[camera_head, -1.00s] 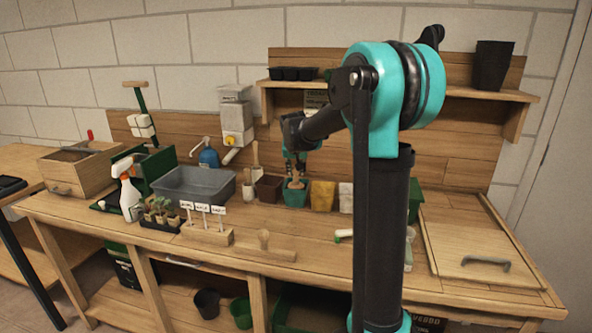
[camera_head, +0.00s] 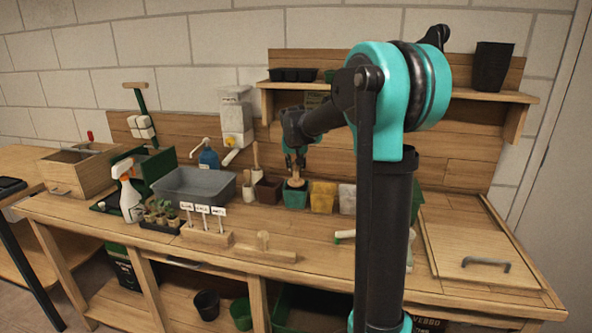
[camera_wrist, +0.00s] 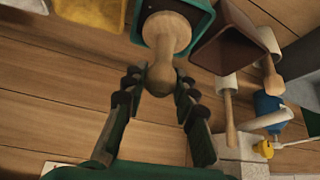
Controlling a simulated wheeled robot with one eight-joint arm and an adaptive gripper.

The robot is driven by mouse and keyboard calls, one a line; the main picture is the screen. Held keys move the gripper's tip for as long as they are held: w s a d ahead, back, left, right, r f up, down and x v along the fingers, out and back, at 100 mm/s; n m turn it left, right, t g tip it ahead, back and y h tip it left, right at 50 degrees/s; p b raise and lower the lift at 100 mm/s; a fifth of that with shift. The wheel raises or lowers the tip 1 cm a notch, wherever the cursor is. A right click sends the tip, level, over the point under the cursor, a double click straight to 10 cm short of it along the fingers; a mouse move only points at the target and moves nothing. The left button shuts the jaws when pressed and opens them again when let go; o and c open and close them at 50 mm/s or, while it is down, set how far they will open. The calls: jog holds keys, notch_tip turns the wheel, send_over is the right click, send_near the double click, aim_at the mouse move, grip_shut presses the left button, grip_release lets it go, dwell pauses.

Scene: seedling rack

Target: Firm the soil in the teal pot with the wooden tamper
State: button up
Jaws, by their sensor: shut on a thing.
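The teal pot (camera_head: 294,202) stands on the bench in the back row, between a brown and a yellow pot. Its rim and wall also show at the top of the wrist view (camera_wrist: 203,22). The wooden tamper (camera_wrist: 166,45) has a round knob, a narrower neck and a wide disc. My gripper (camera_wrist: 161,82) is shut on the tamper's knob end, and the disc lies within the pot's mouth. In the head view my gripper (camera_head: 295,166) is directly above the pot, with the tamper (camera_head: 296,183) below it. The disc hides the soil, so contact cannot be told.
The brown pot (camera_head: 268,190) and yellow pot (camera_head: 323,197) stand close on either side. Wooden-handled tools (camera_wrist: 272,80) and a blue pump bottle (camera_wrist: 266,104) are beyond the brown pot. A grey tub (camera_head: 196,186) is at left.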

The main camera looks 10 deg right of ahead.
jog(key=shift+r, duration=3.6)
